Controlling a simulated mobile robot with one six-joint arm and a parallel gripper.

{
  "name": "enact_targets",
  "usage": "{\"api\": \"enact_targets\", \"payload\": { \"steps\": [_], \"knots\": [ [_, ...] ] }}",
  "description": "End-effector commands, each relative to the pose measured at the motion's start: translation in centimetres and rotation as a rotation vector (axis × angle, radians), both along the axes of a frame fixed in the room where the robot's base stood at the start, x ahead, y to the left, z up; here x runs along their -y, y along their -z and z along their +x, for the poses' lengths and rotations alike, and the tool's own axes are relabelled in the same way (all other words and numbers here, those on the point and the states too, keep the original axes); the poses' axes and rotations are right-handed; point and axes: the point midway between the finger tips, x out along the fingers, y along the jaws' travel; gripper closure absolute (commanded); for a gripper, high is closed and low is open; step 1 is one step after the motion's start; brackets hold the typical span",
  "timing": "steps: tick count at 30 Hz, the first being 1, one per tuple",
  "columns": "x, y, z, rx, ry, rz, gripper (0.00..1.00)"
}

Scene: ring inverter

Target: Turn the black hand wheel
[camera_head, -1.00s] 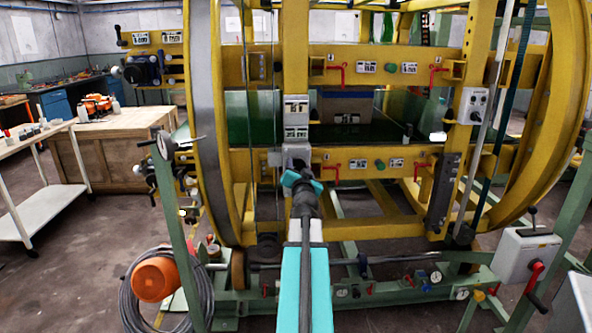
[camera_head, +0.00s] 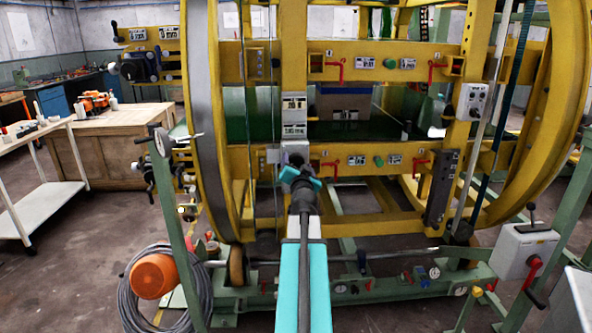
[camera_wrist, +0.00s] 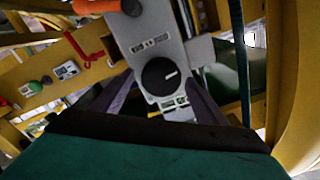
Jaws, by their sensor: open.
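A round black knob (camera_wrist: 160,76) with a white mark sits on a grey plate (camera_wrist: 150,30) in the wrist view. It is the black turning part nearest my gripper; I cannot tell for sure that it is the hand wheel. My gripper (camera_wrist: 158,88) is open, with one finger to each side of the knob and no visible contact. In the head view my gripper (camera_head: 298,162) is in front of the yellow machine's upright and hides the knob. Another black round wheel (camera_head: 131,70) is on the yellow panel at the far left.
The large yellow ring frame (camera_head: 206,120) surrounds the front. Red handles (camera_head: 336,66) are on its crossbars. A green post (camera_head: 178,230) and an orange reel with cable (camera_head: 154,276) stand at lower left. A grey switch box (camera_head: 526,250) is at right. Open floor lies at left.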

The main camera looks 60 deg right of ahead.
Motion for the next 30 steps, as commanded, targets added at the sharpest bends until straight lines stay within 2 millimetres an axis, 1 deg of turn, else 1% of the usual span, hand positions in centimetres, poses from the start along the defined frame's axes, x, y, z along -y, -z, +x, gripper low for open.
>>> {"api": "enact_targets", "payload": {
  "steps": [8, 24, 26, 30],
  "knots": [
    [-0.9, 0.1, -0.6, -0.001, -0.001, 0.001, 0.33],
    [-4.9, 0.1, -3.5, -0.001, 0.000, -0.001, 0.33],
    [-4.7, 0.3, -3.3, 0.000, -0.003, -0.002, 0.33],
    [-4.9, 0.2, -3.3, 0.002, -0.009, -0.004, 0.33]
  ]
}}
